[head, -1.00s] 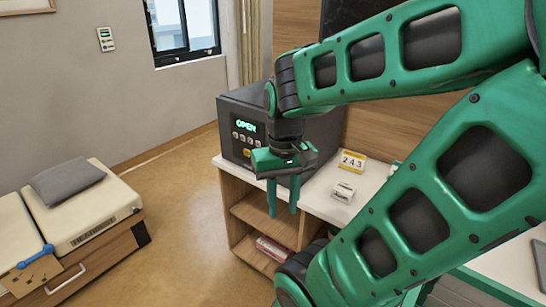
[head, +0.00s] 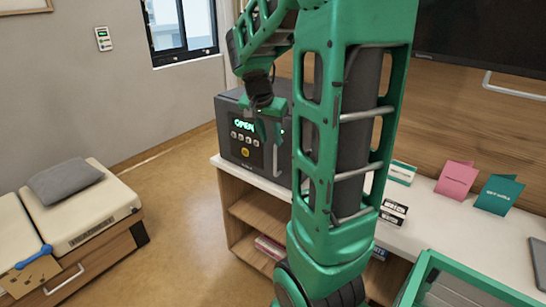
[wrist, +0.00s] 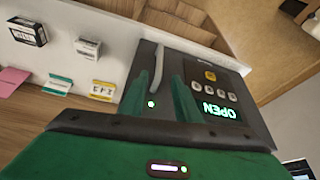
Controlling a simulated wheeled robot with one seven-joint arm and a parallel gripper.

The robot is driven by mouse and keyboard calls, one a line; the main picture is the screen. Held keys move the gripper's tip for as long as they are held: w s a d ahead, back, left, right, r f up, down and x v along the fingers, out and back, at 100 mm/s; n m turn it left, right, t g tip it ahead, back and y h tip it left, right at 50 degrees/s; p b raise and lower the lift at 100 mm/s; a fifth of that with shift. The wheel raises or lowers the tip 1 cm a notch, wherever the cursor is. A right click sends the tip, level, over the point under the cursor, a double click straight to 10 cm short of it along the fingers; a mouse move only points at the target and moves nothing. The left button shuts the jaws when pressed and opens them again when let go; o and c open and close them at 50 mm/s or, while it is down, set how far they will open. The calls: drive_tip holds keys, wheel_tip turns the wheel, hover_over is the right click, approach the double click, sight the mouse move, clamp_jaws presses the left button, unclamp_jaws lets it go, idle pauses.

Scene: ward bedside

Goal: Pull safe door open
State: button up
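The safe (head: 228,110) is a dark grey box on the white-topped cabinet. Its front has a keypad and a green display reading "OPEN", upside down in the wrist view (wrist: 222,110). The door looks shut. A pale bar handle (wrist: 157,68) stands upright on the door, beside the keypad. My gripper (head: 267,138) is in front of the safe at the handle side. In the wrist view its two green fingers (wrist: 162,102) are apart, with the handle showing between and beyond them. I cannot tell whether they touch it. My arm hides the safe's right side in the head view.
The cabinet top (head: 428,215) holds pink and teal cards (head: 456,180), and small boxes (head: 393,211) right of the safe. A green-rimmed bin (head: 425,275) stands at the front right. A bed (head: 90,215) is at left. Floor (head: 185,190) before the safe is clear.

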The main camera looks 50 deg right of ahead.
hover_over(275, 173)
drive_tip(key=f, duration=0.9)
drive_tip(key=shift+w+d+f, duration=0.1)
drive_tip(key=shift+w+d, duration=0.2)
clamp_jaws()
